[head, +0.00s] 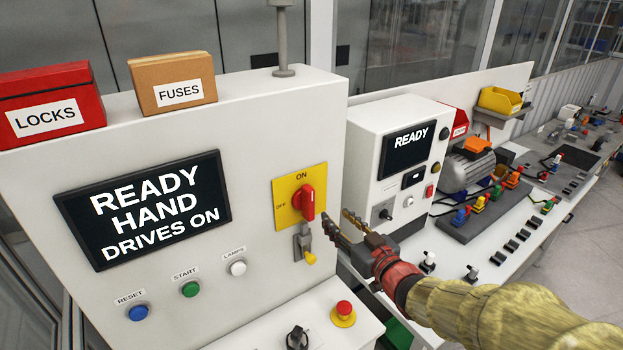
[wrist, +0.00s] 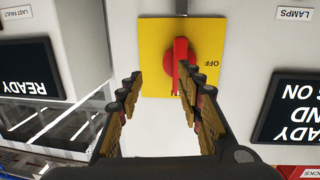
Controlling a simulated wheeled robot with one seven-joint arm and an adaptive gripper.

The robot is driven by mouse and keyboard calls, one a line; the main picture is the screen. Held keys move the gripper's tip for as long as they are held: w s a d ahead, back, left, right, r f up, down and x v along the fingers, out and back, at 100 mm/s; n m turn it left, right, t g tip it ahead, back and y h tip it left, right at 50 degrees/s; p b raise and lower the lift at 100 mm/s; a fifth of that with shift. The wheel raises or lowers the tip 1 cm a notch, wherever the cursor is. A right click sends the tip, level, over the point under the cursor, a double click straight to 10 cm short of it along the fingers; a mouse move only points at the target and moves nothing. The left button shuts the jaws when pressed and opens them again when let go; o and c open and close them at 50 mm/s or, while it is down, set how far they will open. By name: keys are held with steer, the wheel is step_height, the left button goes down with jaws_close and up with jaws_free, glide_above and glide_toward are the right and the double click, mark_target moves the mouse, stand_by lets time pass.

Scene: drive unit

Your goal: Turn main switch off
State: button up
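The main switch is a red rotary handle (head: 307,202) on a yellow plate (head: 286,216) on the white cabinet front. The handle stands upright toward the ON mark; OFF is at its left. In the wrist view, which is upside down, the handle (wrist: 180,60) and plate (wrist: 152,50) lie just beyond the fingertips. My gripper (head: 337,217) is open and empty, close to the plate's right side. In the wrist view my gripper (wrist: 158,85) has one finger overlapping the handle's near end and the other left of it; contact cannot be told.
A hasp with a yellow tip (head: 309,258) hangs below the plate. A red emergency button (head: 343,310) sits on the ledge. The cabinet screen (head: 145,210) reads READY HAND DRIVES ON. A second white unit (head: 400,160) stands close at the right, beyond my gripper.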

mark_target(312, 203)
steer(key=w+a, duration=0.2)
steer(key=w+a+r+y+p, duration=0.1)
steer(key=a, duration=0.1)
steer(key=w+a+y, duration=0.1)
steer(key=w+a, duration=0.1)
steer(key=shift+w+a+r+n+p, duration=0.25)
steer(key=shift+w+a+n+p, duration=0.05)
steer(key=shift+a+n+p, duration=0.1)
jaws_close()
stand_by(0.5)
